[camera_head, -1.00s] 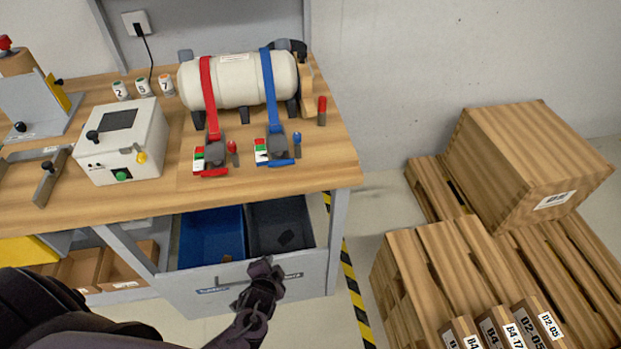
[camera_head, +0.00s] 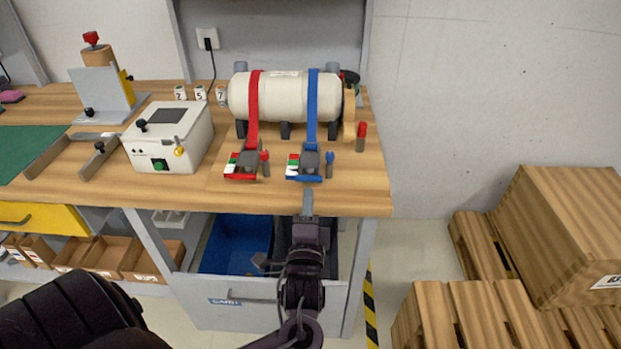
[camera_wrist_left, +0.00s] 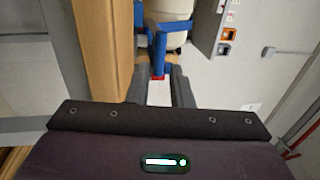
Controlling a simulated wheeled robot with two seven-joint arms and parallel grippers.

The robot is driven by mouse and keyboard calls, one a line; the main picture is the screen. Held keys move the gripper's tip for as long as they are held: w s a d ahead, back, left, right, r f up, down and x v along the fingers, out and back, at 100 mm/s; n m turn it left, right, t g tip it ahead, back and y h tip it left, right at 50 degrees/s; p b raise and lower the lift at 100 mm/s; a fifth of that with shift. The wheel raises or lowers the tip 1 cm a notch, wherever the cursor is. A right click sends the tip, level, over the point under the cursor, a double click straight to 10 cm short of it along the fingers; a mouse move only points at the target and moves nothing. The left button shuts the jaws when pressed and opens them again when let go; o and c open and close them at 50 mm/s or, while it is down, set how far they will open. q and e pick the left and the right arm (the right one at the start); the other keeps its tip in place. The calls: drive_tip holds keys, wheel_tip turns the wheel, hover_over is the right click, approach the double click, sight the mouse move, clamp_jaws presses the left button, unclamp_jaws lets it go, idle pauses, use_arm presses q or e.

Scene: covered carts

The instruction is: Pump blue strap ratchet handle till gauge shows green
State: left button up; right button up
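A white tank (camera_head: 285,104) lies on the bench under a red strap and a blue strap (camera_head: 312,105). The blue strap runs down to a ratchet (camera_head: 310,163) with a blue-edged handle at the bench front. A small green, red and white gauge (camera_head: 292,165) sits at its left; its reading is too small to tell. My left gripper (camera_head: 308,203) is at the bench's front edge, just in front of the blue ratchet and apart from it. In the left wrist view its fingers (camera_wrist_left: 158,92) are parted, with blue and white-red parts seen beyond the gap. My right gripper is not in view.
The red ratchet (camera_head: 244,165) stands close left of the blue one. A blue-knobbed peg (camera_head: 330,165) and a red-topped peg (camera_head: 361,137) stand to its right. An open drawer (camera_head: 235,298) juts out beneath my arm.

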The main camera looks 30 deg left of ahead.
sight(310, 179)
use_arm(q)
drive_tip(key=x, duration=0.7)
drive_tip(key=shift+p, duration=0.3)
drive_tip(key=shift+f, duration=0.1)
clamp_jaws()
